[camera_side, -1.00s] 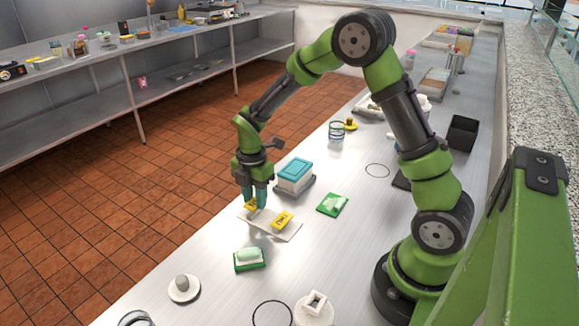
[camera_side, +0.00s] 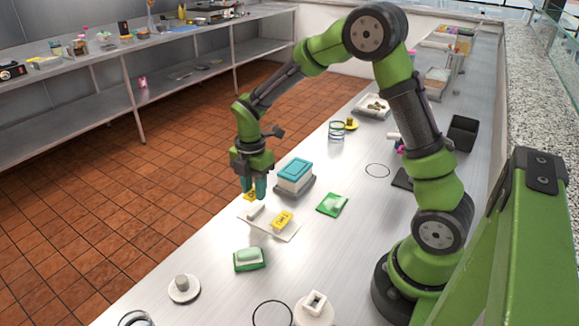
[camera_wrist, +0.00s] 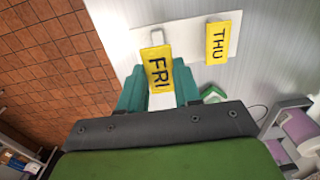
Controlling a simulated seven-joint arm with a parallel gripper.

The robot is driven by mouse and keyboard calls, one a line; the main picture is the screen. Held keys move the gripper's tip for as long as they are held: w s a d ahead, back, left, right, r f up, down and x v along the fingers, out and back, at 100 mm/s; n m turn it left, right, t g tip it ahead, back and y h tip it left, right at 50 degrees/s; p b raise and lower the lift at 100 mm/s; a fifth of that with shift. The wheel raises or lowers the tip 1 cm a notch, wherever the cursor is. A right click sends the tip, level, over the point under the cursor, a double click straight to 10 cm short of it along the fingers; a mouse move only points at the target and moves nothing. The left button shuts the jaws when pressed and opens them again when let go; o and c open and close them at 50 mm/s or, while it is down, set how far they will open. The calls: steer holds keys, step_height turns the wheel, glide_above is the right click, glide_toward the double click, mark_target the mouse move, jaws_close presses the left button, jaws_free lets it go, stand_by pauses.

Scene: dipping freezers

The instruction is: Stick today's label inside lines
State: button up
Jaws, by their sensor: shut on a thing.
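My gripper (camera_side: 254,193) is shut on a yellow label (camera_wrist: 159,68) marked FRI, a little above the white board (camera_side: 264,226). In the wrist view the label sits between my teal fingertips (camera_wrist: 160,88). A second yellow label (camera_wrist: 217,42), marked THU, rests on the same board and also shows in the side view (camera_side: 282,219). A small white block (camera_side: 255,211) on the board stands bare below my gripper. A white container with a teal lid (camera_side: 295,168) stands behind the board on a grey base. I cannot make out any marked lines on it.
A green card (camera_side: 332,204) lies right of the board. A green box with a pale top (camera_side: 249,259) is in front. A glass (camera_side: 336,131) and a black bin (camera_side: 462,133) stand farther back.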

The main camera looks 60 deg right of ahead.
steer(key=shift+d+r, duration=0.1)
stand_by(0.3)
steer(key=shift+m, duration=0.6)
steer(key=d+r, duration=0.2)
steer(key=d, duration=0.3)
steer(key=s+d+r, duration=0.1)
steer(key=d+r, duration=0.1)
steer(key=d, duration=0.3)
steer(key=d+r, duration=0.2)
steer(key=d, duration=0.4)
steer(key=shift+s+r, duration=0.25)
steer(key=shift+s, duration=0.05)
steer(key=shift+s+r+n, duration=0.2)
steer(key=shift+r+n, duration=0.05)
steer(key=shift+n, duration=0.35)
steer(key=shift+a+f, duration=0.1)
steer(key=shift+f, duration=2.15)
